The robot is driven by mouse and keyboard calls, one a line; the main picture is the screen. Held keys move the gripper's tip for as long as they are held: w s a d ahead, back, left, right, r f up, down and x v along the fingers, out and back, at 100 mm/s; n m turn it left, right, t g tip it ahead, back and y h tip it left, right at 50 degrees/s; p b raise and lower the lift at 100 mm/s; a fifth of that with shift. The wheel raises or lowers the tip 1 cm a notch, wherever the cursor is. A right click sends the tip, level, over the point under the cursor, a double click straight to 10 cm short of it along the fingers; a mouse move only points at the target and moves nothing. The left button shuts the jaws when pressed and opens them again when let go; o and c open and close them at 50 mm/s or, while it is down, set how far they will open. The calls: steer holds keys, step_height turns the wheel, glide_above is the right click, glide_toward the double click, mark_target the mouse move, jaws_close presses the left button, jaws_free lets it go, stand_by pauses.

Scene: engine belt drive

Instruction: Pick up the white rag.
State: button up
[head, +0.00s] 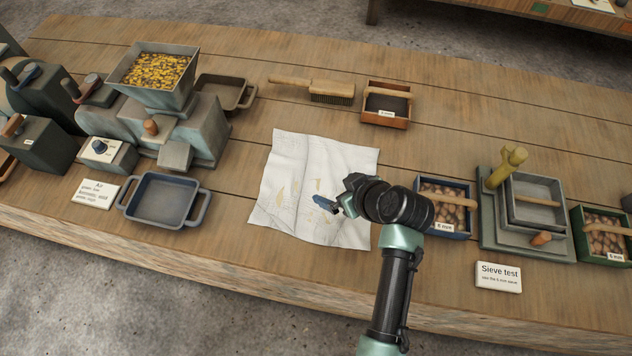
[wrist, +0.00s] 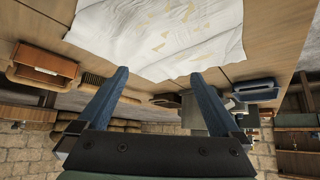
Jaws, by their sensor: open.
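The white rag (head: 303,177) lies spread out on the wooden table, wrinkled and marked with tan stains. My gripper (head: 325,204) is over the lower right part of the rag in the head view, and my arm hides some of its right edge. In the wrist view the rag (wrist: 160,35) fills the top middle. There the two blue fingers of my gripper (wrist: 160,78) are spread apart with nothing between them, their tips near the rag's edge. I cannot tell whether the fingertips touch the cloth.
A hopper machine (head: 155,80) and a blue-grey tray (head: 163,199) stand to the left. A brush (head: 315,89) and a small orange-brown box (head: 387,104) lie behind the rag. A blue box of nuts (head: 446,203) and a sieve stand (head: 530,215) are to the right. The table in front of the rag is clear.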

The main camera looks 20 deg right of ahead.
mark_target(316, 184)
steer(key=shift+f+b, duration=0.3)
steer(key=shift+f, duration=0.2)
steer(key=b+x, duration=0.7)
steer(key=x, duration=0.1)
steer(key=shift+r, duration=0.1)
steer(key=shift+b+x, duration=0.65)
steer(key=shift+x, duration=0.1)
steer(key=shift+w+r, duration=0.1)
steer(key=shift+c, duration=0.2)
jaws_close()
